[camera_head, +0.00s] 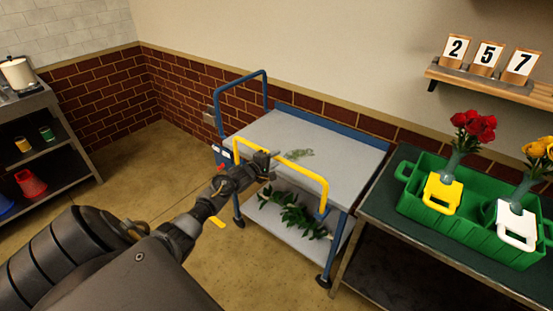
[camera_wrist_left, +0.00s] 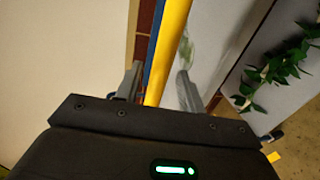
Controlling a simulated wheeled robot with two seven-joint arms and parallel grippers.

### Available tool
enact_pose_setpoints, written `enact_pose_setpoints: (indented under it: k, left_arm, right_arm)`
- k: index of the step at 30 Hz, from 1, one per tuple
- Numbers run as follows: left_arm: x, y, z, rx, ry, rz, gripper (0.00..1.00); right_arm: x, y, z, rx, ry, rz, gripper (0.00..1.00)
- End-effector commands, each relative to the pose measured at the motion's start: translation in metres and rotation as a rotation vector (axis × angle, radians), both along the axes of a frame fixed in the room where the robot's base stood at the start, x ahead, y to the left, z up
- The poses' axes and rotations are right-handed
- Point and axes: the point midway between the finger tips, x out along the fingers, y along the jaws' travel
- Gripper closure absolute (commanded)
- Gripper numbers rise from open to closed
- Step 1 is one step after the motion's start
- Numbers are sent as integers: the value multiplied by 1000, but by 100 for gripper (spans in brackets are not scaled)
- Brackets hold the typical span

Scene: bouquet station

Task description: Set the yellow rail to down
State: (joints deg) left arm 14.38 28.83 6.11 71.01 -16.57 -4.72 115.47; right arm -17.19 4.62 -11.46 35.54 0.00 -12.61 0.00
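The yellow rail (camera_head: 305,172) runs along the near long edge of the blue and grey cart (camera_head: 345,152), standing up above its top shelf. My left gripper (camera_head: 269,158) is at the rail, left of its middle. In the left wrist view the rail (camera_wrist_left: 168,50) passes between the two fingers of my left gripper (camera_wrist_left: 160,72). The fingers stand apart with a gap visible on each side of the rail, so the gripper looks open around it. My right gripper is not in view.
A green crate (camera_head: 462,228) with flower vases stands on a table at the right. Grey shelving (camera_head: 60,150) stands at the left. Floor between is clear.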

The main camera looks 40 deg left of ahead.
Motion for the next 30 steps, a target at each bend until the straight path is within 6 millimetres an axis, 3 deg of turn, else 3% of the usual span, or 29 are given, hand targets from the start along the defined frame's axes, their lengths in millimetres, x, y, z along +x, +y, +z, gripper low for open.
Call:
enact_pose_setpoints:
  k: [5, 14, 24, 30]
  left_arm:
    - [14, 0, -3, 1, 1, -1, 61]
    - [16, 0, -4, 1, 1, -1, 61]
    - [16, 0, -4, 1, 1, 0, 100]
    - [16, 0, -5, 0, 2, 0, 100]
  right_arm:
    - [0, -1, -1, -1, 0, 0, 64]
    - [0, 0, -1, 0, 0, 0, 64]
    - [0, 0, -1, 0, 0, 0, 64]
    - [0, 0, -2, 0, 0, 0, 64]
